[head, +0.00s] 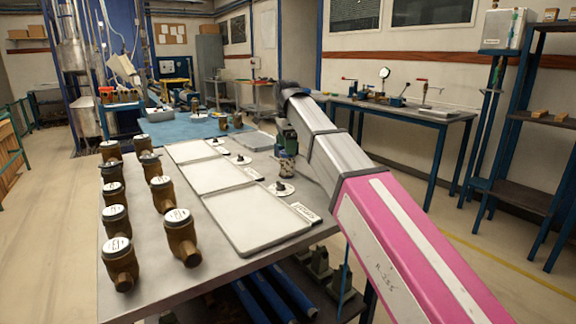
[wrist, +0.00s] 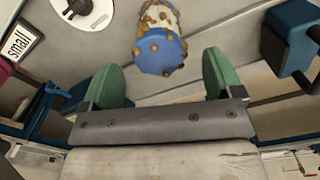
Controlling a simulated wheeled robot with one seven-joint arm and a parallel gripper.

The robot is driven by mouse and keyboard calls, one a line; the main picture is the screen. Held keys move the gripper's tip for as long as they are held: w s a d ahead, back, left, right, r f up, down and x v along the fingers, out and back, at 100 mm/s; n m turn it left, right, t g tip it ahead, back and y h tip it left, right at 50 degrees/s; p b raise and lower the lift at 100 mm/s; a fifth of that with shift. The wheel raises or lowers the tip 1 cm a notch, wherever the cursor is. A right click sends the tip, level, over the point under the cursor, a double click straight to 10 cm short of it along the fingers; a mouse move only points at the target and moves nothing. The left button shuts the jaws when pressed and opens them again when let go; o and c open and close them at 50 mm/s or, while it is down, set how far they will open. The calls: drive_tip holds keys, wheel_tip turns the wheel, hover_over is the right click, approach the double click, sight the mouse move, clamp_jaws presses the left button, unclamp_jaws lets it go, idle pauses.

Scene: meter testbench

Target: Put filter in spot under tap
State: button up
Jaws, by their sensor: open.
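A small speckled cylinder with brown spots, seemingly the filter (head: 287,165), is at the right edge of the long table, just below my gripper (head: 284,141). In the wrist view, the filter (wrist: 160,50) shows a blue end facing me and a pale, brown-spotted body. My gripper (wrist: 163,76) has its green fingers spread wide. The filter lies just beyond the fingertips, between their lines, with gaps on both sides. I cannot clearly make out a tap or the spot under it.
White discs with black knobs (head: 282,188) stand beside several shallow trays (head: 262,238). Several brass meters (head: 182,238) fill the table's left side. A blue block (wrist: 290,38) is right of the filter. A workbench (head: 437,116) stands along the right wall.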

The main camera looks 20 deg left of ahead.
sight(287, 158)
drive_tip(key=shift+s+f, duration=0.1)
drive_tip(key=shift+f, duration=2.65)
drive_tip(key=c, duration=1.2)
drive_tip(key=shift+o, duration=0.2)
drive_tip(key=shift+r, duration=0.1)
